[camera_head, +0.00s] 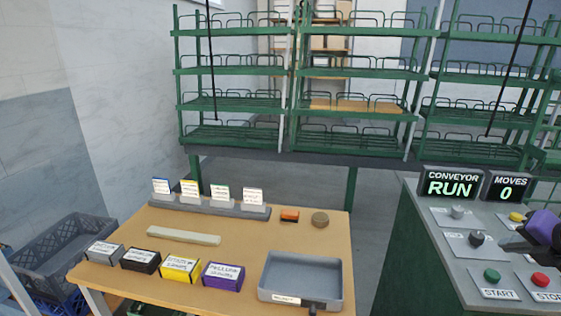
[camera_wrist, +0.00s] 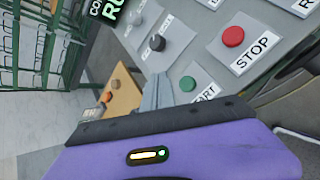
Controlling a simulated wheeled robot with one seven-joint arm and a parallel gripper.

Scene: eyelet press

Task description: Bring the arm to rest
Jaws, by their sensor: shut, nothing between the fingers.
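My gripper (camera_head: 513,247) shows at the right edge of the head view, dark at its end with a purple body behind it. It is above the right part of the sloped control panel (camera_head: 451,258). In the wrist view its grey fingers (camera_wrist: 157,92) are together with nothing between them. They point past the green START button (camera_wrist: 187,84), which also shows in the head view (camera_head: 492,275). The red STOP button (camera_wrist: 232,36) lies on the panel too, apart from the fingers. The rest of my arm is outside the head view.
The CONVEYOR display (camera_head: 452,184) reads RUN, and the MOVES display (camera_head: 507,187) reads 0. Left of the panel, a wooden table (camera_head: 241,238) holds several small boxes, cards and a grey tray (camera_head: 301,297). Green racks (camera_head: 240,132) stand behind.

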